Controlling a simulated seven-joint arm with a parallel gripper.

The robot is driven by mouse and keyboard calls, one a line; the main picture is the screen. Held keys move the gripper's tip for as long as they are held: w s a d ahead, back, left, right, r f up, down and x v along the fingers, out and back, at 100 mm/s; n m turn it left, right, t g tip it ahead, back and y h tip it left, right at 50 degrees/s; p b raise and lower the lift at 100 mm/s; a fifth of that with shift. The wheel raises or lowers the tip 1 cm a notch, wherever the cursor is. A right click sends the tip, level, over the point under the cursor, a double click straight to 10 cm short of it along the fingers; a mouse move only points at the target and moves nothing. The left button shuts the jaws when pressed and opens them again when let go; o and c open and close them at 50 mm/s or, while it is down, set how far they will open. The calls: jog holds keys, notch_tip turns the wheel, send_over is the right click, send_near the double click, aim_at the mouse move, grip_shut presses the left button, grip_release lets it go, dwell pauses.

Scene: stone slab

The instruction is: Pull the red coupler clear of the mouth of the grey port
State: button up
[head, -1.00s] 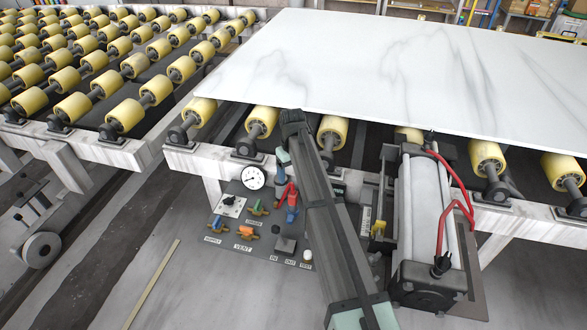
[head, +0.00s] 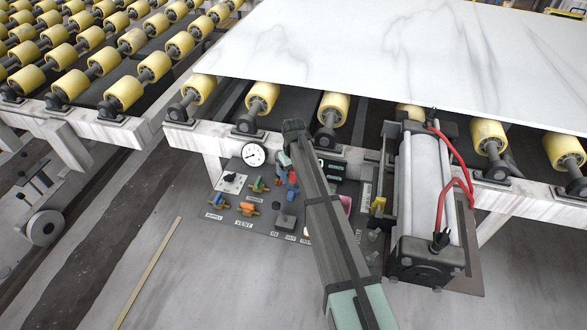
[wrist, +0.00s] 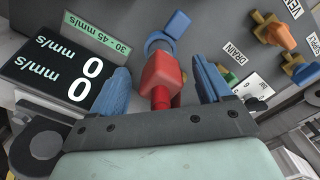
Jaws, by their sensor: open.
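The red coupler (wrist: 162,72) is in the middle of the wrist view, a red block with a round red part on its near side. It also shows small in the head view (head: 281,176), partly behind my arm. My gripper (wrist: 160,66) is open, with one blue finger on each side of the coupler and gaps between. A grey-blue ring (wrist: 152,46) with a blue piece (wrist: 178,23) lies just beyond the coupler. I cannot clearly make out the grey port's mouth or how the coupler sits in it.
Orange (wrist: 272,33) and green (wrist: 231,80) valve handles are right of the gripper. A speed display (wrist: 68,70) is close on the left. A cylinder with red hoses (head: 427,195) stands right of my arm. The white slab (head: 400,60) lies above on rollers.

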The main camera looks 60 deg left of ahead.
jog(key=shift+c, duration=0.4)
jog(key=c, duration=1.1)
jog(key=shift+r, duration=0.25)
jog(key=shift+r, duration=1.8)
jog(key=shift+r, duration=0.15)
jog(key=shift+r, duration=2.85)
